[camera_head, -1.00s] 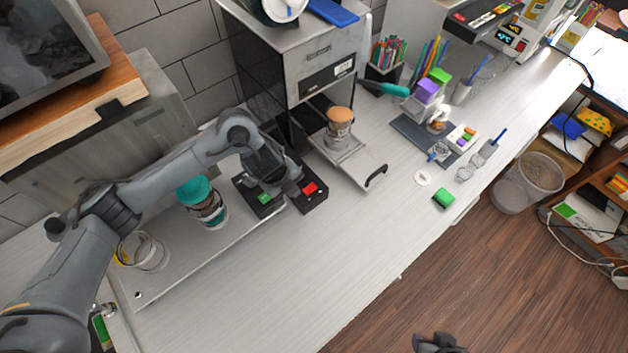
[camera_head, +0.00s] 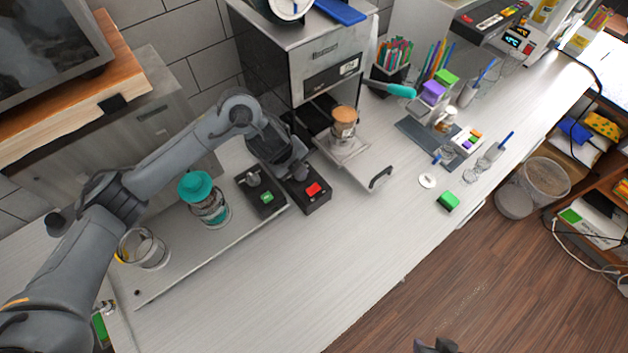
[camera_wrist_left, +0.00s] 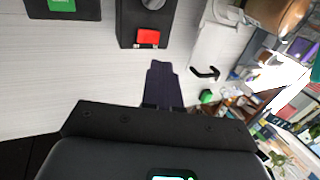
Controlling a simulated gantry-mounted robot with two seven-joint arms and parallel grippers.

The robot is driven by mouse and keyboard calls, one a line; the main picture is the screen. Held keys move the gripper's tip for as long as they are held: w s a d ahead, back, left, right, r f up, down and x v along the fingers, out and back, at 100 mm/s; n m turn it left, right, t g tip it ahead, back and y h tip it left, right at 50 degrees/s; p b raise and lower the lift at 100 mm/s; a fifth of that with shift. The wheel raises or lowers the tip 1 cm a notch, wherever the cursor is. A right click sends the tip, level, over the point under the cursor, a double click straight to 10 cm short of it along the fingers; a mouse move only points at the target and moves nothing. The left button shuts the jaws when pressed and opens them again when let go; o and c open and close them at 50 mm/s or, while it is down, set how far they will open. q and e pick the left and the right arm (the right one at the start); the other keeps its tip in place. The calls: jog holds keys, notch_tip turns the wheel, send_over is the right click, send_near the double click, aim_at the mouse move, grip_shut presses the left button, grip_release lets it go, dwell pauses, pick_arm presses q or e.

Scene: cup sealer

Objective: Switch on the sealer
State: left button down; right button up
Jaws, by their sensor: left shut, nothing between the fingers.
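The sealer (camera_head: 318,52) is a grey box machine at the back, with a drawer tray (camera_head: 362,164) pulled out and a brown-lidded cup (camera_head: 344,128) in it. In front of it stands a black box with a red switch (camera_head: 313,189), also in the wrist view (camera_wrist_left: 147,37). To its left is a black box with a green button (camera_head: 267,197), partly seen in the wrist view (camera_wrist_left: 62,5). My left gripper (camera_head: 297,172) is shut and empty, over the back of the red-switch box. In the wrist view its fingertips (camera_wrist_left: 159,66) appear just below the red switch; contact cannot be told. A dark part of my right gripper (camera_head: 437,345) shows at the bottom edge.
A teal-lidded jar (camera_head: 205,199) and a clear glass (camera_head: 144,249) stand on the left board. Pencils, blocks and small cups fill the right side of the counter. A bin (camera_head: 535,188) stands on the floor.

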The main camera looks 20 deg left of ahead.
aim_at(314, 186)
pick_arm(q)
jog(key=x, duration=1.2)
jog(key=shift+d+f+p, duration=0.1)
jog(key=shift+f+p, duration=0.05)
jog(key=shift+p, duration=0.2)
pick_arm(e)
jog(key=shift+r, duration=0.2)
jog(key=shift+a, duration=0.1)
